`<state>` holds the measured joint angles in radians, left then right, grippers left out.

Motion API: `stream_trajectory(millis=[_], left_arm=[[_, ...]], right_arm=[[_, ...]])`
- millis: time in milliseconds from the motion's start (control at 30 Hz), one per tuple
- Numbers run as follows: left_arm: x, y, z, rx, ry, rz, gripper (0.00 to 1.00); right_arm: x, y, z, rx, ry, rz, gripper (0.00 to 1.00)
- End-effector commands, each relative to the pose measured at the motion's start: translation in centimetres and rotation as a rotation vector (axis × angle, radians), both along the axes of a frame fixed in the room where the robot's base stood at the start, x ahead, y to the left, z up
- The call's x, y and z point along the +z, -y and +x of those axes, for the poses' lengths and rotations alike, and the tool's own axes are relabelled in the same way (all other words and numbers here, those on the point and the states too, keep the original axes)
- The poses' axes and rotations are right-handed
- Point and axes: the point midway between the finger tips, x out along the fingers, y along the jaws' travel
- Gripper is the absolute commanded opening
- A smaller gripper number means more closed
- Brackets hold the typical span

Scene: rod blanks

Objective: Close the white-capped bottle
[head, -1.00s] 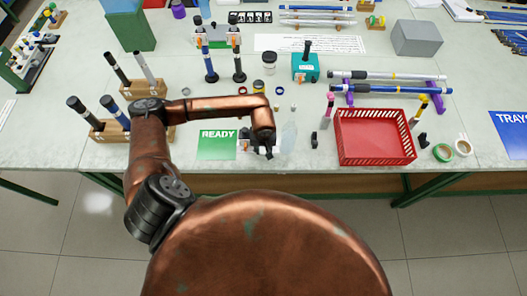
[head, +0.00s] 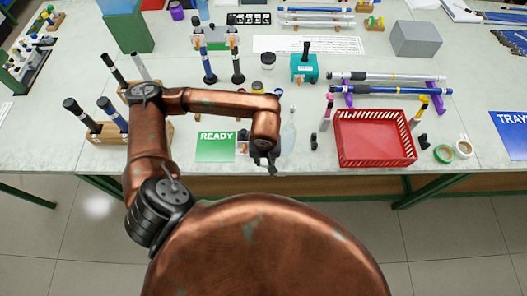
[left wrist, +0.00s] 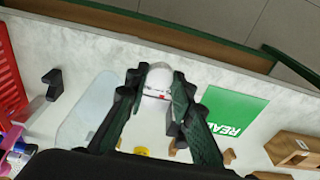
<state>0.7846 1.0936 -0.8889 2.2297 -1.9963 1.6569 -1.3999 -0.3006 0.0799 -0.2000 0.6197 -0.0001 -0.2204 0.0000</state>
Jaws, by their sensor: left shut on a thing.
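My left gripper (head: 268,162) is near the table's front edge, right of the green READY card (head: 215,146). In the left wrist view its fingers (left wrist: 158,82) are closed around a white, round-topped piece with a small red mark, which looks like the white cap (left wrist: 158,78). My right gripper is out of view.
A red basket (head: 375,160) stands to the right, with small black pieces near it. Wooden blocks with upright rods (head: 108,130) stand at the left. A dark-lidded jar (head: 268,62) and a teal box (head: 305,67) are behind. The front edge is close.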

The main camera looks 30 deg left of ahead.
Motion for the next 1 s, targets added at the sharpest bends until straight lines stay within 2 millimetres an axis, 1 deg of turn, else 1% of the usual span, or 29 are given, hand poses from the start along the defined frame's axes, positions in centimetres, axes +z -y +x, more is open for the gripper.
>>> stream_trajectory(millis=[33,200,400,833,933,1000], left_arm=[[0.4,0.8,-0.8,-0.008,0.003,-0.003,0.15],[1.6,2.4,-2.8,-0.004,0.003,-0.002,0.15],[2.2,3.1,-3.9,-0.001,0.002,-0.001,0.15],[2.3,3.1,-3.9,-0.002,0.001,0.000,0.15],[2.5,2.9,-3.1,-0.038,-0.001,0.003,0.15],[2.9,2.6,-2.1,-0.094,-0.004,0.006,0.15]], right_arm=[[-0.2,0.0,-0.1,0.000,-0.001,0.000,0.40],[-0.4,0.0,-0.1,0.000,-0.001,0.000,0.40],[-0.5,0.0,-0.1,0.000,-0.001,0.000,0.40],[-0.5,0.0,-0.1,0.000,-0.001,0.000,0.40],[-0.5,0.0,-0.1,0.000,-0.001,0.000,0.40],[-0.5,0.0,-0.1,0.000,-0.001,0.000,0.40]])
